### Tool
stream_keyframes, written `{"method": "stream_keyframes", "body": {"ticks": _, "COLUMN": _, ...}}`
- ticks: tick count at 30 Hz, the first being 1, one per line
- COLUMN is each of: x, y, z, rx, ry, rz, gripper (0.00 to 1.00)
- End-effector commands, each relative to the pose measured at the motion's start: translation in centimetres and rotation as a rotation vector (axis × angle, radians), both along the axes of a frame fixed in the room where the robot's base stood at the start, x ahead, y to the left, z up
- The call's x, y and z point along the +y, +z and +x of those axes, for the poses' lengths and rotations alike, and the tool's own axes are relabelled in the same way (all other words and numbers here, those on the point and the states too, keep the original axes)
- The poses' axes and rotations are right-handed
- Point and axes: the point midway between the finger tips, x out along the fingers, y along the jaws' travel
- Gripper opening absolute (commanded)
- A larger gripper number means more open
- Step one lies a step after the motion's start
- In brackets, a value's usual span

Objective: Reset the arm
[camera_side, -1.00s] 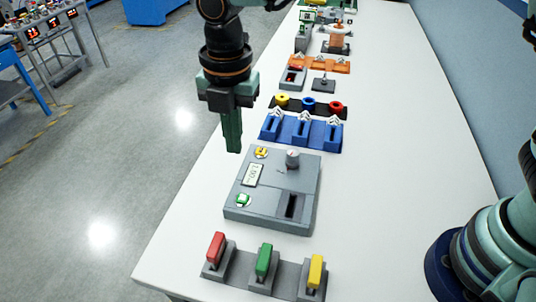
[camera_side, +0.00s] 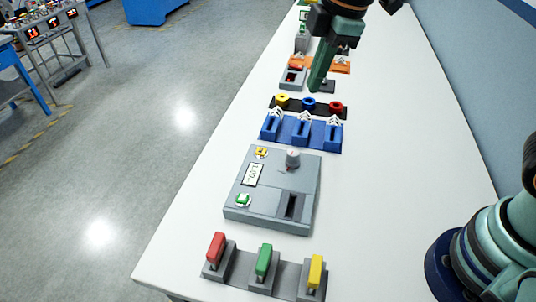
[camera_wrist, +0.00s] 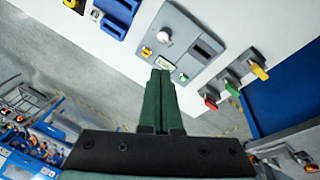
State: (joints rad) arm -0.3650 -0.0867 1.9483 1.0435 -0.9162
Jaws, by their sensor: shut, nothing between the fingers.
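My gripper (camera_side: 318,80) is in the upper part of the side view, above the far half of the white table. Its green fingers are together, with nothing between them, and point down. In the wrist view the shut fingers (camera_wrist: 161,75) appear in front of the grey panel box (camera_wrist: 188,42). In the side view this box (camera_side: 238,215) sits apart from my gripper, nearer the camera, with a small display, yellow and green buttons, a knob and a dark slot.
The white table (camera_side: 400,150) is clear along its right side. Blue holders (camera_side: 301,130) stand beyond the grey box, with a black base carrying yellow, blue and red rings (camera_side: 308,103) behind them. Red (camera_side: 216,249), green (camera_side: 264,260) and yellow (camera_side: 316,271) handles stand near the front.

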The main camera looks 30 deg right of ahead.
Motion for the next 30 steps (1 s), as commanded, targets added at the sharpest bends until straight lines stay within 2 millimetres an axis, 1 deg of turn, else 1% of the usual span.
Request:
{"method": "stream_keyframes", "body": {"ticks": 1, "x": -2.0, "y": 0.6, "z": -0.6, "rx": -0.023, "ry": -0.124, "rz": 0.03, "gripper": 0.0}}
{"method": "stream_keyframes", "body": {"ticks": 6, "x": -7.2, "y": 1.2, "z": -3.1, "rx": -0.081, "ry": -0.546, "rz": 0.144, "gripper": 0.0}}
{"method": "stream_keyframes", "body": {"ticks": 9, "x": -9.8, "y": 1.1, "z": -4.7, "rx": -0.115, "ry": -0.778, "rz": 0.216, "gripper": 0.0}}
{"method": "stream_keyframes", "body": {"ticks": 12, "x": -11.7, "y": 0.7, "z": -6.1, "rx": -0.145, "ry": -0.969, "rz": 0.282, "gripper": 0.0}}
{"method": "stream_keyframes", "body": {"ticks": 15, "x": -13.0, "y": 0.3, "z": -7.0, "rx": -0.165, "ry": -1.107, "rz": 0.333, "gripper": 0.0}}
{"method": "stream_keyframes", "body": {"ticks": 19, "x": -13.8, "y": 0.0, "z": -7.7, "rx": -0.179, "ry": -1.201, "rz": 0.371, "gripper": 0.0}}
{"method": "stream_keyframes", "body": {"ticks": 30, "x": -13.9, "y": -0.1, "z": -7.8, "rx": -0.179, "ry": -1.22, "rz": 0.378, "gripper": 0.0}}
